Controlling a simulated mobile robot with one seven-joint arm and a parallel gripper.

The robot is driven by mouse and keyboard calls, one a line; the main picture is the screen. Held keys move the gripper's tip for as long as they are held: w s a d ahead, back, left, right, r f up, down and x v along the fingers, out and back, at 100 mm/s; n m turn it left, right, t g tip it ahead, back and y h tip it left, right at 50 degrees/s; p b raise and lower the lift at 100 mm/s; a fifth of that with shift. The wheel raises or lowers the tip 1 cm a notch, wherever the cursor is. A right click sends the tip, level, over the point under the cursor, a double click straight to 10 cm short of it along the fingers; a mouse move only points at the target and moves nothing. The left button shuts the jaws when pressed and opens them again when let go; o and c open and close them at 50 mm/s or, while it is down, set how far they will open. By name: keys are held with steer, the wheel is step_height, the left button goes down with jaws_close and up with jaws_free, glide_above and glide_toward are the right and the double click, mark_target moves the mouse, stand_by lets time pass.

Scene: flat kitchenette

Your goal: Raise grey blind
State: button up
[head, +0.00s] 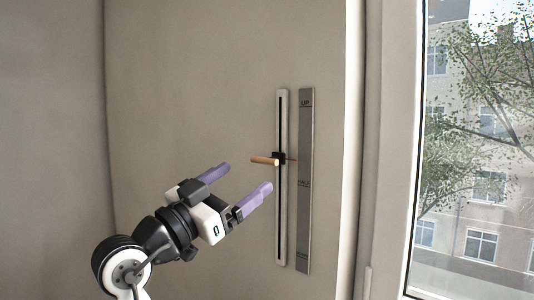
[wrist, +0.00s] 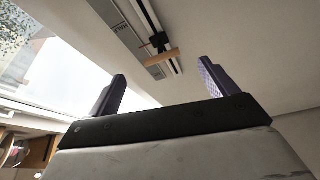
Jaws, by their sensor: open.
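A wooden handle (head: 264,160) sticks out from a black slider (head: 279,157) on a narrow vertical track (head: 281,225) on the wall. Beside the track is a grey scale plate (head: 304,230) marked UP at the top and HALF near its middle. The slider's thin pointer sits a little above HALF. My gripper (head: 247,177) is open and empty, with purple fingers, to the lower left of the handle and apart from it. In the wrist view the handle (wrist: 162,57) shows beyond and between the open fingers (wrist: 161,75). The grey blind itself cannot be made out.
A window (head: 475,150) with a white frame (head: 392,150) is at the right, showing a building and tree outside. The wall (head: 190,80) left of the track is bare, with free room around my gripper.

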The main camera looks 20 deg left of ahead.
mark_target(263, 163)
steer(key=p+x, duration=0.2)
steer(key=x, duration=0.4)
steer(key=shift+w+d+r, duration=0.15)
steer(key=shift+w+r, duration=0.1)
steer(key=shift+w+d+r, duration=0.15)
steer(key=shift+w+d, duration=0.1)
steer(key=shift+w, duration=0.45)
steer(key=shift+c, duration=0.2)
steer(key=c, duration=1.3)
step_height(263, 163, up, 11)
steer(key=p, duration=0.4)
steer(key=shift+p, duration=0.3)
steer(key=shift+c, duration=0.2)
steer(key=o, duration=1.4)
steer(key=shift+f, duration=0.25)
